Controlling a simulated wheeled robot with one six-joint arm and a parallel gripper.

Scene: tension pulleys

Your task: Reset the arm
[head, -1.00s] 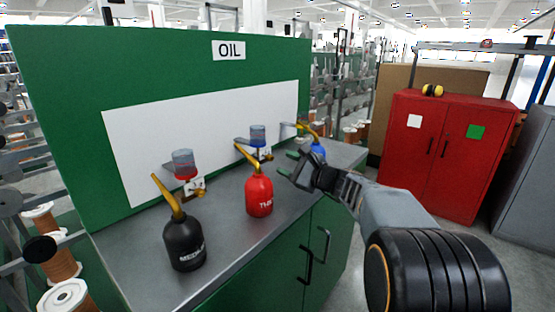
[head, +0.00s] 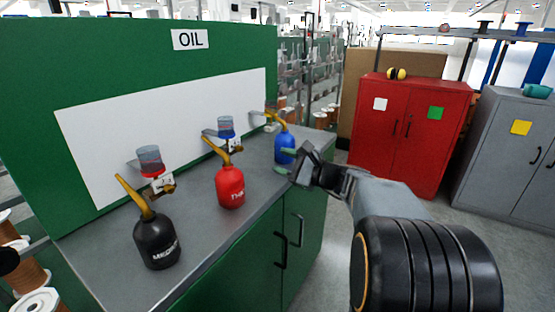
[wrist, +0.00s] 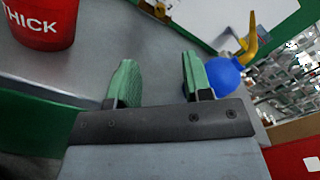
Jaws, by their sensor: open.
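My gripper (head: 286,161) is open and empty in the head view, over the right front edge of the bench. Its two green fingers (wrist: 158,85) stand apart in the wrist view with only grey bench top between them. A blue oil can (head: 284,147) stands upright just behind the gripper; in the wrist view it is beyond the right finger (wrist: 222,76). A red oil can (head: 230,187) marked THICK stands to the left and also shows at the wrist view's upper left (wrist: 38,20). A black oil can (head: 157,242) stands farther left.
The grey bench top (head: 205,233) sits on green cabinets with black handles. A green OIL board (head: 110,65) rises behind, with small clear cups on brackets. A red cabinet (head: 405,130) and a grey cabinet (head: 505,150) stand right. Open floor lies between.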

